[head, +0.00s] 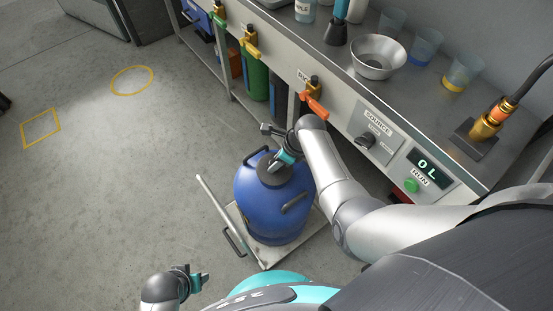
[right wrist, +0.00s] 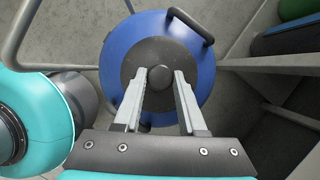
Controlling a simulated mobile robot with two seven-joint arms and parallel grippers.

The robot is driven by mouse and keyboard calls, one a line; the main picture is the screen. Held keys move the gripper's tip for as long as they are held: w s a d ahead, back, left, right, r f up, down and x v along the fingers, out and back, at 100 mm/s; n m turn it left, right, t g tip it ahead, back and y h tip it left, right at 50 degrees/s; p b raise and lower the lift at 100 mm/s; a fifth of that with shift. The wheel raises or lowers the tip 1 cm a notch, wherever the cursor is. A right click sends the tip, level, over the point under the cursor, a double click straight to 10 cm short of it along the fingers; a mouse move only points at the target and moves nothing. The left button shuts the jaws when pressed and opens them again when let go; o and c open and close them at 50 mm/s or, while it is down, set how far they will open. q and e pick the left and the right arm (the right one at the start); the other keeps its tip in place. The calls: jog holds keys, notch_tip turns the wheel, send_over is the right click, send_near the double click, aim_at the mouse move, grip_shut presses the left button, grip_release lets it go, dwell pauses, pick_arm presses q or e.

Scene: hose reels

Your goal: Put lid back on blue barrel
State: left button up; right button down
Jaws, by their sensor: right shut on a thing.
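The blue barrel (head: 270,215) stands upright with dark handles on its sides. The dark grey round lid (head: 270,176) is over the middle of its top; it also shows in the right wrist view (right wrist: 143,58) against the blue barrel (right wrist: 200,75). My right gripper (head: 279,166) reaches down onto the lid and is shut on the lid's knob (right wrist: 161,76), which sits between the fingertips. I cannot tell whether the lid rests fully on the barrel or is slightly above it. My left gripper (head: 196,278) is low in the head view, away from the barrel; its jaw opening is unclear.
The barrel stands on a flat cart (head: 270,256) with a push bar at left. Yellow floor outlines (head: 132,80) lie on open floor at left.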

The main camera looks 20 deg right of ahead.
dwell(0.8)
jog(key=shift+c, duration=2)
grip_release()
jog(key=shift+o, duration=0.3)
jog(key=o, duration=0.3)
jog(key=shift+o, duration=0.2)
jog(key=shift+p, duration=0.3)
jog(key=shift+r+p, duration=3.55)
jog(key=shift+p, duration=0.45)
